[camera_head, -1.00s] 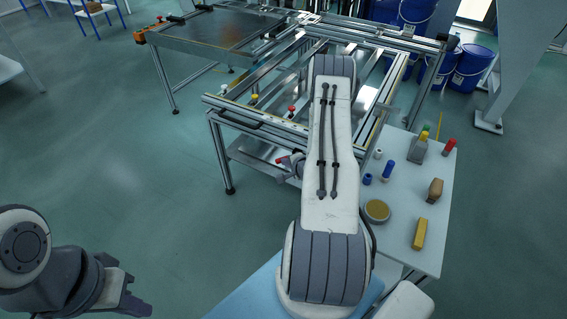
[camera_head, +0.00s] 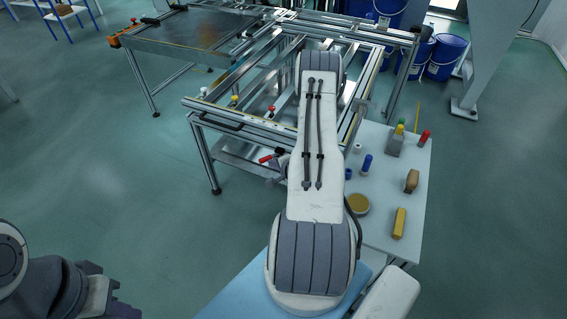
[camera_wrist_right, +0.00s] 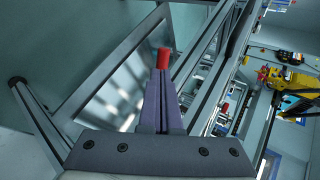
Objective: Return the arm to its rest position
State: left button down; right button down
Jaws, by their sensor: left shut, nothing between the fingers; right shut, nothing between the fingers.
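My right arm (camera_head: 318,170) stretches forward from the bottom centre of the head view over the panel fixture's frame (camera_head: 222,112). Its gripper is mostly hidden there, low beside the arm near a red handle (camera_head: 271,157). In the right wrist view the right gripper (camera_wrist_right: 163,78) has its two fingers together with nothing between them. A red cylindrical tip (camera_wrist_right: 163,58) shows just beyond the fingertips; I cannot tell whether they touch. My left gripper (camera_head: 122,311) is at the bottom left, shut and empty, over open floor and partly cut off by the picture edge.
A side table (camera_head: 372,228) right of the right arm carries a yellow block (camera_head: 399,223), a brown block (camera_head: 412,181), a round tin (camera_head: 357,204) and blue and red cylinders. Blue buckets (camera_head: 445,57) stand behind. The floor left of the fixture is clear.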

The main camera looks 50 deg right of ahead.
jog(key=v, duration=1)
jog(key=shift+w+a, duration=0.1)
jog(key=shift+a, duration=0.05)
jog(key=w+a+r+n+g+y+p, duration=0.2)
jog(key=w+a+r+n+g+p, duration=0.15)
jog(key=w+a+r+n, duration=0.6)
jog(key=s+a+r+n+g+p, duration=0.25)
jog(key=a+r+n, duration=0.45)
jog(key=a+r, duration=0.5)
jog(key=s+a+r+n+g+p, duration=0.1)
jog(key=s+a+r+n, duration=0.2)
jog(key=s+a, duration=0.3)
jog(key=s+a+r+n+g+y+p, duration=0.1)
jog(key=s+a+r+n, duration=0.3)
jog(key=s, duration=0.4)
jog(key=s+a+r+n+g+p, duration=0.2)
jog(key=s+a+r+n, duration=0.2)
jog(key=s+a, duration=0.3)
jog(key=shift+s+a+r+y, duration=0.3)
jog(key=shift+s+a+r, duration=0.1)
jog(key=shift+a+r, duration=0.35)
jog(key=shift+n, duration=0.25)
